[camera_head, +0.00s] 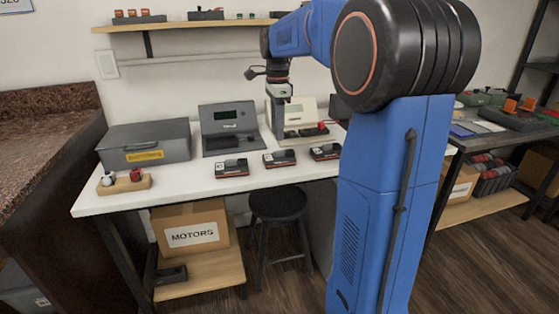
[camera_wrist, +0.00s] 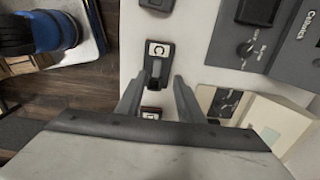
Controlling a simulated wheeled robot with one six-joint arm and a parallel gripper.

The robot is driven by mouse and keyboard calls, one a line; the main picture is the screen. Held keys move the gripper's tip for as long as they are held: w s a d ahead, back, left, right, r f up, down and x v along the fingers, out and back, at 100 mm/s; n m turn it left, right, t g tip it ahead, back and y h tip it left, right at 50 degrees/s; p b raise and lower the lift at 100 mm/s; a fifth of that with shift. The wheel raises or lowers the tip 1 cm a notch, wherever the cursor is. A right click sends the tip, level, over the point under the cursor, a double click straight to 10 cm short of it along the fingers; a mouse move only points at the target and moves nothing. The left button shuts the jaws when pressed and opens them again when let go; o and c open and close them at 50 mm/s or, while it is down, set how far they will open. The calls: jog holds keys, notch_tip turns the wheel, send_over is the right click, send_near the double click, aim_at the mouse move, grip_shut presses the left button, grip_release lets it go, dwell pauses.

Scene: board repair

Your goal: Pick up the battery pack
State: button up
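Three dark battery packs with pale labels lie in a row on the white bench: a left one (camera_head: 231,169), a middle one (camera_head: 279,159) and a right one (camera_head: 325,152). In the wrist view, one pack (camera_wrist: 158,61) lies just beyond my open fingertips and another (camera_wrist: 151,112) shows between the fingers. A further pack (camera_wrist: 158,4) is cut off at the top edge. My gripper (camera_wrist: 158,84) points down over the bench, open and empty. In the head view it hangs near the beige device, above the row. Which pack the task means cannot be told.
A grey tester (camera_head: 229,130) and a beige device (camera_head: 306,112) with a red item stand behind the packs. A grey labelled case (camera_head: 145,147) and a wooden holder (camera_head: 126,184) are at the left. A black stool (camera_head: 278,205) stands at the bench front.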

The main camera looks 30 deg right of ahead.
aim_at(280, 151)
jog(key=shift+s+d+f, duration=0.1)
jog(key=shift+s+f, duration=0.1)
jog(key=shift+f, duration=1.5)
jog(key=shift+s+d+f, duration=0.1)
jog(key=shift+s+f, duration=0.05)
jog(key=shift+f, duration=1.5)
grip_shut()
